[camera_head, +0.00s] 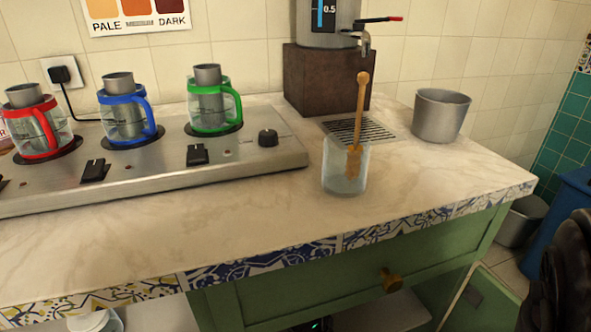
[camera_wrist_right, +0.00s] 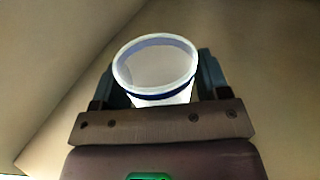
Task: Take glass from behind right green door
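In the right wrist view, a whitish glass (camera_wrist_right: 150,78) with a dark blue band sits between the fingers of my right gripper (camera_wrist_right: 160,88). The fingers flank it closely with no clear gap, and its mouth faces the camera. In the head view, a green panel (camera_head: 485,303) that looks like an open door is low at the right. A dark part of my right arm shows at the right edge, but its gripper is hidden from the head view. My left gripper is in neither view.
On the counter (camera_head: 250,225) stand a glass jar (camera_head: 335,178) with a wooden dipper (camera_head: 361,110), a grey cup (camera_head: 440,115) and a hob with red, blue and green-handled pots. A green drawer (camera_head: 330,290) has a brass knob. Another glass (camera_head: 92,321) shows low at the left.

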